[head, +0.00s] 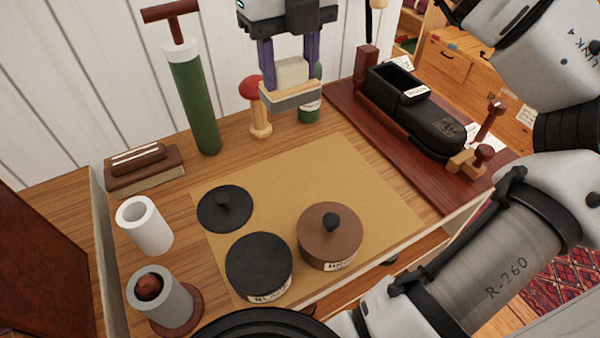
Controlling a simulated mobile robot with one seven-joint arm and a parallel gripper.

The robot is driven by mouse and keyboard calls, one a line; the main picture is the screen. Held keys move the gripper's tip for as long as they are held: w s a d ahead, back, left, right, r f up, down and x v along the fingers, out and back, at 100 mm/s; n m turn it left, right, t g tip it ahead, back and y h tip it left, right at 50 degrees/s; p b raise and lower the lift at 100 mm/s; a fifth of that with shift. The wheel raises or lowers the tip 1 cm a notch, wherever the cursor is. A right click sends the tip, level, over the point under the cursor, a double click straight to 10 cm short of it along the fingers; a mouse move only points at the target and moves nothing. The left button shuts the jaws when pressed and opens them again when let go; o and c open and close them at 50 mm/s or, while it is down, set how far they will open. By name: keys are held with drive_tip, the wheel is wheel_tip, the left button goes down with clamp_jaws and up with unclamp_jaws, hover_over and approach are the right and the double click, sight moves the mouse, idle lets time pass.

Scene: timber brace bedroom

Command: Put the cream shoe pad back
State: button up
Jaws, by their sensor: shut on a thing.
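My gripper (289,85) is at the top middle of the head view, above the back of the workbench. Its two fingers are shut on the cream shoe pad (292,70), a cream block above a wider grey and tan slab. The pad appears to be held off the bench, in front of a red-topped wooden tool and a green bottle. The fingers and the slab hide parts of both. I cannot tell the exact gap below the pad.
A black lid (224,209), a black tin (259,266) and a brown lidded tin (329,238) are on the tan mat (345,175). A green pump (194,105) stands back left. A black shoe (428,120) is at right. White (150,230) and grey (165,300) cups stand left.

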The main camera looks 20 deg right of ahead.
wheel_tip(320, 180, down, 19)
drive_tip(key=shift+a+f, duration=0.15)
drive_tip(key=shift+f, duration=0.05)
idle(0.3)
drive_tip(key=shift+f, duration=0.1)
drive_tip(key=o, duration=1)
drive_tip(key=shift+c, duration=0.2)
wheel_tip(320, 180, up, 12)
